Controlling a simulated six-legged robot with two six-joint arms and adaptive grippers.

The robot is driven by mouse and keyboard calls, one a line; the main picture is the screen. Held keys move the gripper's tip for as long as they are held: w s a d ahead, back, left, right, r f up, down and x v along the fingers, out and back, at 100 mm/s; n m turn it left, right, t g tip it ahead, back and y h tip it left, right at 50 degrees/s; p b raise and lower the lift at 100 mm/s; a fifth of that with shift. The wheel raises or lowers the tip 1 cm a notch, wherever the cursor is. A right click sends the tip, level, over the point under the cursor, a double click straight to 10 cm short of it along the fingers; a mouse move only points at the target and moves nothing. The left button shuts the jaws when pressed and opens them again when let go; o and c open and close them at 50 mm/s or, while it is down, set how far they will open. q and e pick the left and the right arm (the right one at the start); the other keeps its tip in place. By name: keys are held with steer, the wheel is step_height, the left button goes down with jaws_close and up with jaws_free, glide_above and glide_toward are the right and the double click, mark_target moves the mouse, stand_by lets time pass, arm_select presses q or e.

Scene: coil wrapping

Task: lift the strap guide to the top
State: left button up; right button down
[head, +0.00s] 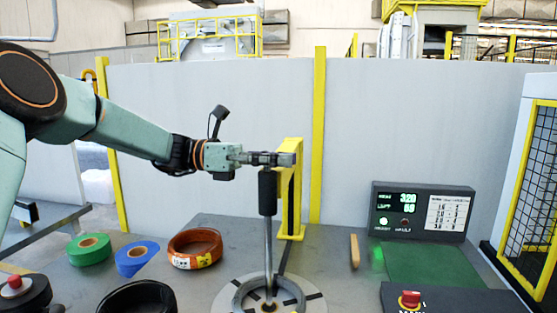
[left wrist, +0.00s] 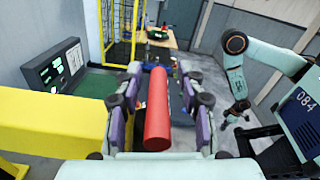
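My left gripper (head: 268,158) is level at the top of a dark upright handle (head: 267,192) on a thin steel rod, which stands in a round base. In the left wrist view the gripper's fingers (left wrist: 158,100) are apart, with a red cylinder (left wrist: 157,112) between them and gaps visible on both sides. I cannot tell whether this cylinder is the dark handle. No part is clearly marked as the strap guide. My right gripper (left wrist: 240,110) shows small in the left wrist view; its finger state is unclear.
A yellow post (head: 291,190) stands just behind the rod. Green (head: 89,249), blue (head: 136,256) and orange-brown (head: 195,248) rolls lie on the left of the table. A control panel (head: 422,211) stands at the right, behind a green mat (head: 435,266) and a red switch (head: 410,299).

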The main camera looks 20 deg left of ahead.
arm_select(q)
steer(key=shift+w+a+f, duration=0.1)
steer(key=shift+w+f, duration=0.05)
steer(key=shift+w, duration=0.05)
steer(key=shift+c, duration=0.5)
steer(key=shift+s, duration=0.15)
steer(key=c, duration=0.4)
jaws_close()
